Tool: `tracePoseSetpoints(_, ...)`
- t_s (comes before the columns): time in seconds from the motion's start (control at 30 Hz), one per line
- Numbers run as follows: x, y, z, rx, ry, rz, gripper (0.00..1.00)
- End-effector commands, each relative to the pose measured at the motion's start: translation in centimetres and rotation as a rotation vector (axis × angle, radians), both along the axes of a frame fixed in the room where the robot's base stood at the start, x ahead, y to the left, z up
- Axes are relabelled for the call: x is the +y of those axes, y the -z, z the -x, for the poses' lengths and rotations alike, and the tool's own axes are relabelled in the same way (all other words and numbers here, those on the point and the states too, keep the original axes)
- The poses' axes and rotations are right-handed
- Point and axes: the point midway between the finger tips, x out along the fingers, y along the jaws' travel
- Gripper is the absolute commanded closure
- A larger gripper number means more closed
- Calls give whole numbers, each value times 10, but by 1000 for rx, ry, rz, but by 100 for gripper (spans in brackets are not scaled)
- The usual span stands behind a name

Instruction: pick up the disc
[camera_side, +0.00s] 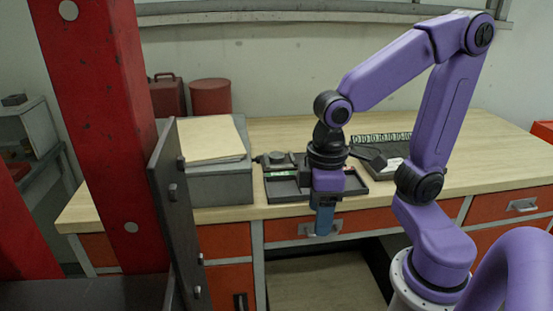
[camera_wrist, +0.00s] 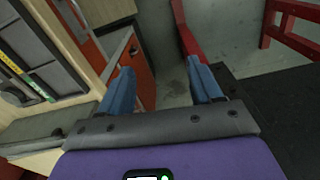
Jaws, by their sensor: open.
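My gripper (camera_side: 322,228) hangs in front of the bench edge in the side view, pointing down. Its two blue fingers are apart with nothing between them, as the wrist view (camera_wrist: 163,82) shows. I cannot clearly make out the disc. A small dark rounded thing (camera_side: 276,157) lies at the back left of the black tray (camera_side: 283,189) on the bench, behind my gripper; I cannot tell whether it is the disc. In the wrist view the tray (camera_wrist: 52,54) is at the left, with yellow and green strips along it.
A grey box (camera_side: 222,187) with a tan top stands left of the tray. A red post (camera_side: 100,130) and a dark upright plate (camera_side: 175,215) fill the left. Bare bench (camera_side: 490,160) shows at right.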

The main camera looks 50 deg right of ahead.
Motion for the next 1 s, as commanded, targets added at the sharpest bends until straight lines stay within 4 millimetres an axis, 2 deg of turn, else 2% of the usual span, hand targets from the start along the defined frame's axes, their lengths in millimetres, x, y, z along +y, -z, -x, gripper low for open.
tracePoseSetpoints(0.03, 5, -6, -21, 0, 118, 3, 36)
tracePoseSetpoints(0.23, 7, -27, -94, -4, 577, 17, 36)
tracePoseSetpoints(0.47, -16, -46, -177, -10, 1106, 31, 36)
tracePoseSetpoints(0.57, -34, -52, -210, -17, 1337, 38, 36)
tracePoseSetpoints(0.7, -67, -59, -253, -27, 1663, 49, 36)
tracePoseSetpoints(0.87, -114, -65, -292, -40, 2036, 63, 36)
tracePoseSetpoints(1.0, -163, -68, -317, -57, 2364, 76, 36)
